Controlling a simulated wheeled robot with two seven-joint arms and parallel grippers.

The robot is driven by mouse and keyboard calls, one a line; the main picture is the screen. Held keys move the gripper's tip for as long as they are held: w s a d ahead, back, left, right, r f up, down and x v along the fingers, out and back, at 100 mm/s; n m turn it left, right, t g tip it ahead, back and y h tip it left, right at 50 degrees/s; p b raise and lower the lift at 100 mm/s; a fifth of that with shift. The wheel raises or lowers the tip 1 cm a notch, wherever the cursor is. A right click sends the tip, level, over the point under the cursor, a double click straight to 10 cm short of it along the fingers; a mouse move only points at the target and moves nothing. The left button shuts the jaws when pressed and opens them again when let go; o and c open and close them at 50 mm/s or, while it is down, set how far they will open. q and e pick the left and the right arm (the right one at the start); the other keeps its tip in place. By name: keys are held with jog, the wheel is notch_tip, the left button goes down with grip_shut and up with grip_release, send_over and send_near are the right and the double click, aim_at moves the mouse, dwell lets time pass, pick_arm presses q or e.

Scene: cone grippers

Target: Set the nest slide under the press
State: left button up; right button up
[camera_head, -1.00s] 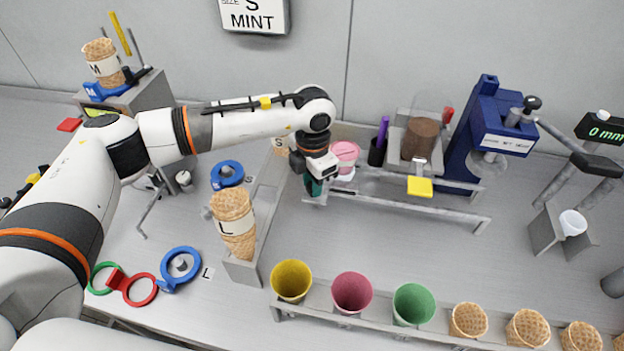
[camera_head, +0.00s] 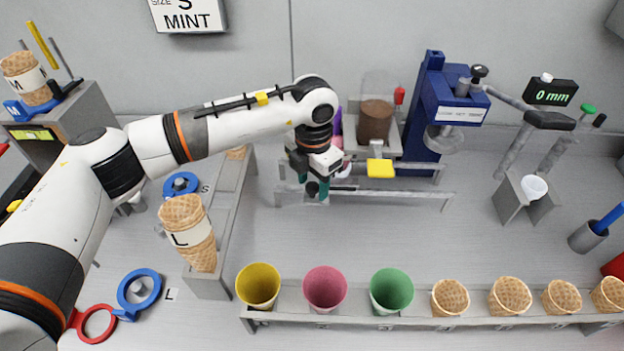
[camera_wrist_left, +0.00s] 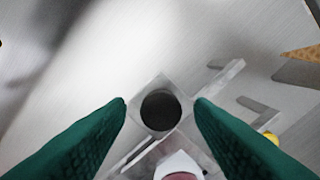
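The nest slide (camera_wrist_left: 138,88) is a grey plate on two rails, with a round black knob (camera_wrist_left: 160,110). The knob also shows low beside my gripper in the head view (camera_head: 311,188). A white and pink nest piece (camera_wrist_left: 180,172) sits by the knob. It shows partly in the head view (camera_head: 341,170), right of my gripper. My left gripper (camera_head: 313,186) is open. Its green fingers stand either side of the knob, with gaps visible in the wrist view. The blue press (camera_head: 425,105) stands at the rails' right end. My right gripper is not in view.
The front rail (camera_head: 400,194) runs left to right. A yellow pad (camera_head: 380,168) stands over the rails left of the press. A brown cylinder (camera_head: 375,120) sits behind. A cup rack (camera_head: 265,315) lies in front. An L cone (camera_head: 188,228) stands left.

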pick_arm(q)
jog(key=shift+r, duration=0.1)
jog(key=shift+r, duration=0.35)
notch_tip(320, 180, up, 11)
jog(key=b, duration=0.3)
